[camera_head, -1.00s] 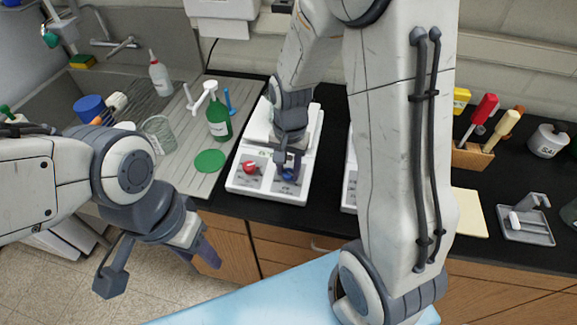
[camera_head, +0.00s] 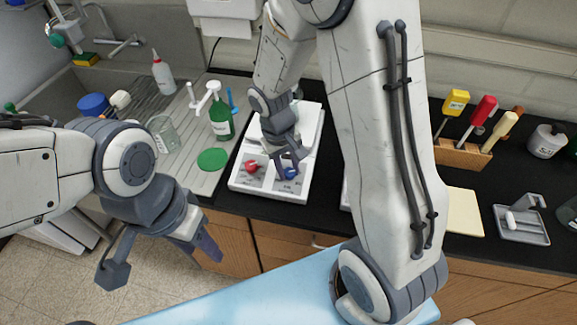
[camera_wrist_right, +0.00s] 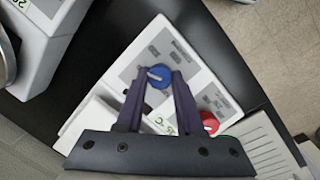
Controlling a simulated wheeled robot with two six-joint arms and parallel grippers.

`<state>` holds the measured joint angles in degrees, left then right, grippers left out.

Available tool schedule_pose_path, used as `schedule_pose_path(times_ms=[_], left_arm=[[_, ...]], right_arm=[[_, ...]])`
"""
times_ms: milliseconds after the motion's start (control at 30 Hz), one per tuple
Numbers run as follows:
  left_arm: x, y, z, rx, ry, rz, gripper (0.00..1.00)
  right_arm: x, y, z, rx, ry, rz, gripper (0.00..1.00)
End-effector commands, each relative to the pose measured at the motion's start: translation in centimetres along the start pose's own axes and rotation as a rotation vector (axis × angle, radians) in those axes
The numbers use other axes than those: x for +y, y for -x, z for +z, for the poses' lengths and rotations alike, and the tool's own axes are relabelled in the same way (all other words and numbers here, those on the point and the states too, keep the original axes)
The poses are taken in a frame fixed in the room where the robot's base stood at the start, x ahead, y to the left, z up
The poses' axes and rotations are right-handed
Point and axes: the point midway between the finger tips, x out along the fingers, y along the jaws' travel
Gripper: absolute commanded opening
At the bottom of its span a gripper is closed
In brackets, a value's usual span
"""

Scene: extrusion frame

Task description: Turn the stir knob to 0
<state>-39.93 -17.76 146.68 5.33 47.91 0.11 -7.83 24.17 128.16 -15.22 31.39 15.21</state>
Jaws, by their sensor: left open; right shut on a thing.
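A white stirrer hot plate (camera_head: 302,193) stands on the black bench, with a red knob (camera_head: 252,166) and a blue knob (camera_head: 290,173) on its front panel. The panel's print is too small to tell which knob is stir. My right gripper (camera_head: 287,160) is shut on the blue knob, reaching down from above. In the right wrist view the blue knob (camera_wrist_right: 159,76) sits between the fingertips, a white mark on its face; the red knob (camera_wrist_right: 209,122) is apart to the side. My left gripper (camera_head: 158,262) is open and empty in front of the bench, over the floor.
A green bottle (camera_head: 222,119), a green disc (camera_head: 212,159) and a glass beaker (camera_head: 163,134) are left of the hot plate. My right arm hides part of a second white device, visible in the wrist view (camera_wrist_right: 45,35). A wooden tool holder (camera_head: 462,153) stands at right.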

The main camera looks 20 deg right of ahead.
Motion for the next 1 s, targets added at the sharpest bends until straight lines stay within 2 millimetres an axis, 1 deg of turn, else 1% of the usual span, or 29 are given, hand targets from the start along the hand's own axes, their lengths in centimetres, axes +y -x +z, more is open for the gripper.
schedule_pose_path(times_ms=[233,733,767,800,833,1000], left_arm=[[0.01,0.1,-0.01,0.0,0.0,0.0,0.5],[0.01,0.11,-0.01,0.0,0.0,0.0,0.5],[0.01,0.11,-0.01,0.0,0.0,0.0,0.5],[0.01,0.11,-0.01,0.0,0.0,0.0,0.5],[0.01,0.11,-0.01,0.0,0.0,0.0,0.5],[0.01,0.1,0.0,0.0,0.0,0.0,0.5]], right_arm=[[-0.03,0.09,-0.1,0.003,0.072,0.015,0.0],[-0.03,0.09,-0.11,0.004,0.09,0.019,0.0],[-0.03,0.09,-0.11,0.004,0.09,0.019,0.44],[-0.03,0.09,-0.11,0.004,0.09,0.019,0.59],[-0.03,0.08,-0.1,0.004,0.09,0.019,0.66],[-0.04,0.05,-0.06,0.002,0.088,0.018,0.66]])
